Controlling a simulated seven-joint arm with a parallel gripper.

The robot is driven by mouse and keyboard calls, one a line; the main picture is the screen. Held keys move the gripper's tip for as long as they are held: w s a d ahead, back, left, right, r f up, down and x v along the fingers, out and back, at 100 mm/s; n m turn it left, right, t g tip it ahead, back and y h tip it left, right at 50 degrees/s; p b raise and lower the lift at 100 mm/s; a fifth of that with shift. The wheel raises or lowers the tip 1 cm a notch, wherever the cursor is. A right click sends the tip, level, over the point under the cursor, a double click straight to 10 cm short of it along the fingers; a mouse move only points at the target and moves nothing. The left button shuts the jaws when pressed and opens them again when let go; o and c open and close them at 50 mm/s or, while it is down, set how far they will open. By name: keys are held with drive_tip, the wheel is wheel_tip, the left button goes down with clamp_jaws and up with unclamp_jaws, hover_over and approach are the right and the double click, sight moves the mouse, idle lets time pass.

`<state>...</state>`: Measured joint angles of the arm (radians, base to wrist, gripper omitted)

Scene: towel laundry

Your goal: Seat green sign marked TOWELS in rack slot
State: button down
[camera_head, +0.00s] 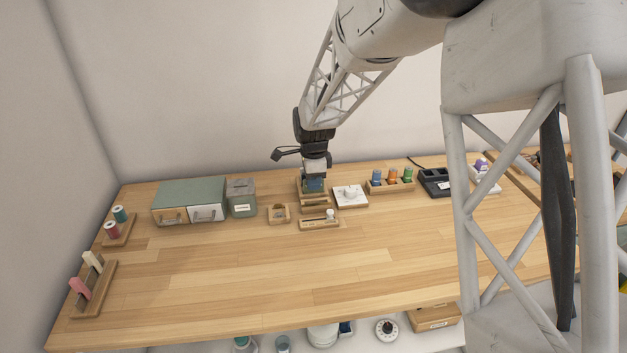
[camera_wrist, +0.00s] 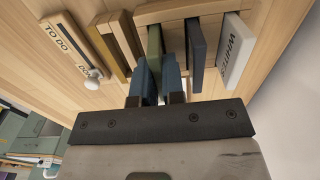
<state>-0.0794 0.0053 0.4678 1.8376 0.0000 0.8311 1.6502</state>
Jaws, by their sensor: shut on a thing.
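The green sign (camera_wrist: 154,42) is upright between my gripper's blue finger pads in the wrist view. My gripper (camera_wrist: 157,82) is shut on it. Its lettering does not show from this side. The sign's far end is at the wooden rack (camera_wrist: 185,12), in line with the other signs; I cannot tell whether its lower edge is inside a slot. A dark sign (camera_wrist: 197,45) and a white sign marked WHITES (camera_wrist: 236,52) stand to its right. In the head view my gripper (camera_head: 314,186) is low over the rack (camera_head: 303,198), hiding most of it.
A TO DO board (camera_wrist: 72,45) with a white knob lies left of the rack in the wrist view. The table front is clear.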

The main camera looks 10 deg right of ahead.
drive_tip(key=shift+f, duration=0.2)
drive_tip(key=c, duration=0.7)
unclamp_jaws()
drive_tip(key=shift+o, duration=0.2)
drive_tip(key=shift+r, duration=0.2)
drive_tip(key=shift+r, duration=3.3)
